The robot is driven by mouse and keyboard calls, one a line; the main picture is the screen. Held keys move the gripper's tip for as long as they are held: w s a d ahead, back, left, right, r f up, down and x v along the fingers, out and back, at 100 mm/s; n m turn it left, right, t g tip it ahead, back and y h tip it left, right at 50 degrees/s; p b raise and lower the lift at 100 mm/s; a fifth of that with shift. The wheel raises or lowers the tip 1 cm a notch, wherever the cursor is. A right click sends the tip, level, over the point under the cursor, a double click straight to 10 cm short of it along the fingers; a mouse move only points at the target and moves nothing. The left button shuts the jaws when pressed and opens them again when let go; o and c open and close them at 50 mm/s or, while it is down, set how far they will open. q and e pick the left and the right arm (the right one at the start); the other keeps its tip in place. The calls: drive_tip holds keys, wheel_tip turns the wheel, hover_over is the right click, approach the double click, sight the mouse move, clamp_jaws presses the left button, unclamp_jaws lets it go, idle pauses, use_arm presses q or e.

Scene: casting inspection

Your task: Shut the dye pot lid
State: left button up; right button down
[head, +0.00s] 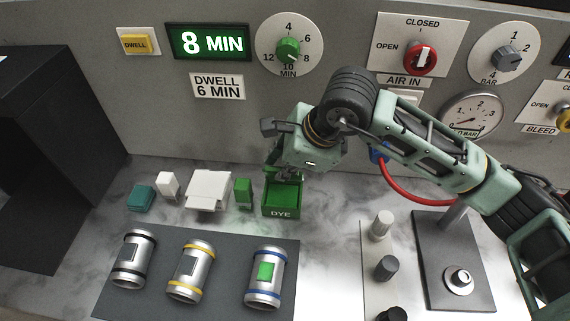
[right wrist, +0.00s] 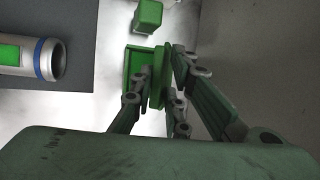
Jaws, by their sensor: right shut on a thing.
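The green dye pot (head: 281,209), labelled DYE, stands on the bench near the panel foot. In the right wrist view the pot (right wrist: 132,62) shows beside the fingers. Its green lid (right wrist: 160,76) stands raised at the pot's edge, away from the closed position. My right gripper (head: 281,168) is over the back of the pot, and in the right wrist view its fingers (right wrist: 162,80) are shut on the lid from both sides. In the head view the gripper hides much of the lid. My left gripper is in neither view.
A small green block (head: 243,193) and a white box (head: 208,189) stand left of the pot. A dark mat (head: 216,290) with three metal cylinders lies in front. The control panel (head: 200,130) rises behind. A red hose (head: 410,196) runs to the right.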

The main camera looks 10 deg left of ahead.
drive_tip(key=c, duration=2)
unclamp_jaws()
drive_tip(key=shift+s+f, duration=0.25)
drive_tip(key=shift+f, duration=0.15)
drive_tip(key=shift+o, duration=1.2)
drive_tip(key=shift+w+r, duration=0.15)
drive_tip(key=shift+r, duration=0.15)
drive_tip(key=v, duration=1.1)
drive_tip(key=shift+d+r, duration=0.15)
drive_tip(key=shift+r, duration=0.2)
